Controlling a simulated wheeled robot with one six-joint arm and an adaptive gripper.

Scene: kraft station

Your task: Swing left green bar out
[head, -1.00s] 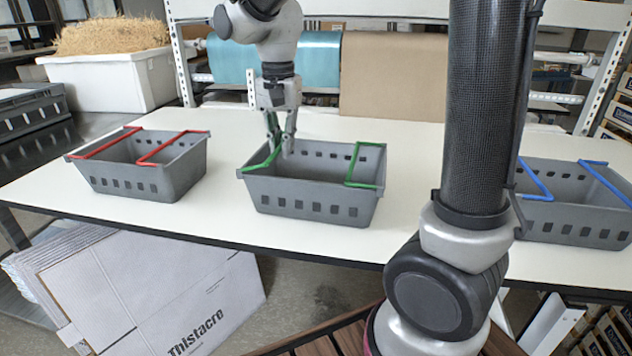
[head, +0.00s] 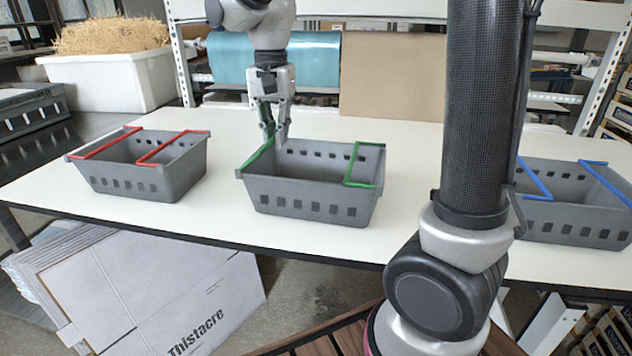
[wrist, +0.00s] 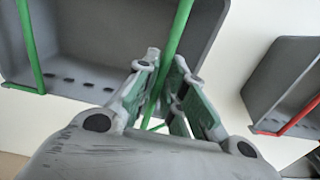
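The middle grey basket (head: 310,197) has two green bars. The left green bar (head: 256,155) stands along the basket's left rim, slanting up and away. My gripper (head: 274,138) is at its far end. In the wrist view, the left green bar (wrist: 179,30) passes between the two fingers of my gripper (wrist: 165,72). The fingers are apart, with a gap between their pads; whether either touches the bar is unclear. The right green bar (head: 349,165) lies over the basket's right part and also shows in the wrist view (wrist: 29,45). The basket looks empty.
A grey basket with red bars (head: 140,165) stands to the left, with clear white table (head: 222,190) between. A grey basket with blue bars (head: 575,215) stands at the right.

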